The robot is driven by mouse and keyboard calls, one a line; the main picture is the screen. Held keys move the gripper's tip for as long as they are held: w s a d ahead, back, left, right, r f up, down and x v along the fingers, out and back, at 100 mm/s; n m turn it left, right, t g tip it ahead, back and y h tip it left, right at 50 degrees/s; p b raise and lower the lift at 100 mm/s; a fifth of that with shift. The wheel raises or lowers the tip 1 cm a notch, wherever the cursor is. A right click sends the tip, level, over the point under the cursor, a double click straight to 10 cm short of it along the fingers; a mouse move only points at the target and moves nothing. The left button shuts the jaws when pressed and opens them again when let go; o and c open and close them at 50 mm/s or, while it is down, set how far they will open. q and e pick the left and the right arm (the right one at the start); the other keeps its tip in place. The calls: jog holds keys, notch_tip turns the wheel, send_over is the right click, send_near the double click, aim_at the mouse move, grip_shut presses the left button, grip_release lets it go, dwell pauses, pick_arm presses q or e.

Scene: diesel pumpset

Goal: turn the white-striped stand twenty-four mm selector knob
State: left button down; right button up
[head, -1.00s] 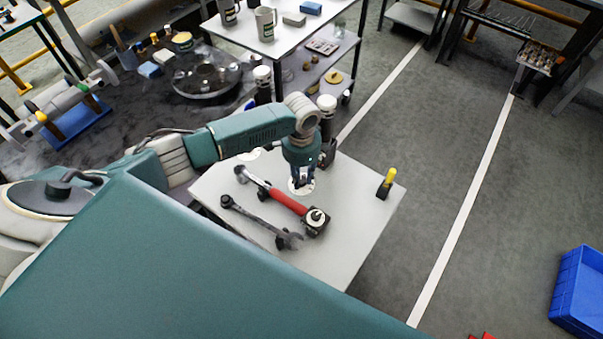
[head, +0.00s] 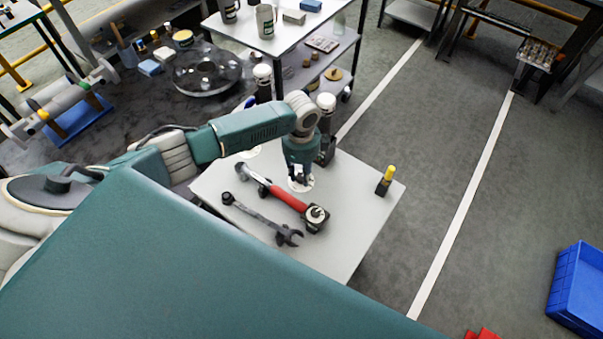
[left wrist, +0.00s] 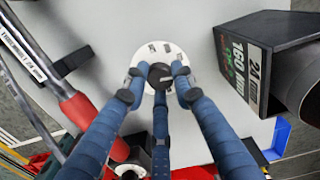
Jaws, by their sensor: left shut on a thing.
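The selector knob (left wrist: 159,75) is a small dark knob with a pale line on its top, in the middle of a white round dial (left wrist: 150,52) with dark marks. In the head view the dial (head: 301,187) shows on the light table under my left gripper (head: 300,177). My left gripper (left wrist: 158,80) points down at the dial, and its blue-grey fingers are closed around the knob. The fingers hide part of the knob and the dial's near side. A dark block with a "24 MM 160 Nm" label (left wrist: 249,75) stands to the right in the wrist view. My right gripper is not in view.
A red-handled torque wrench (head: 288,199) and a dark open-ended wrench (head: 262,218) lie beside the dial on the table (head: 345,225). A yellow-topped dark item (head: 385,182) stands near the right edge.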

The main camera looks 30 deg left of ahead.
aim_at(299, 176)
pick_arm(q)
jog(key=shift+a+m, duration=0.25)
jog(key=shift+m, duration=0.55)
jog(key=c, duration=1.4)
grip_release()
jog(key=shift+a, duration=0.1)
jog(key=shift+c, duration=0.2)
jog(key=shift+r, duration=0.1)
jog(key=shift+r, duration=0.3)
notch_tip(299, 176, up, 11)
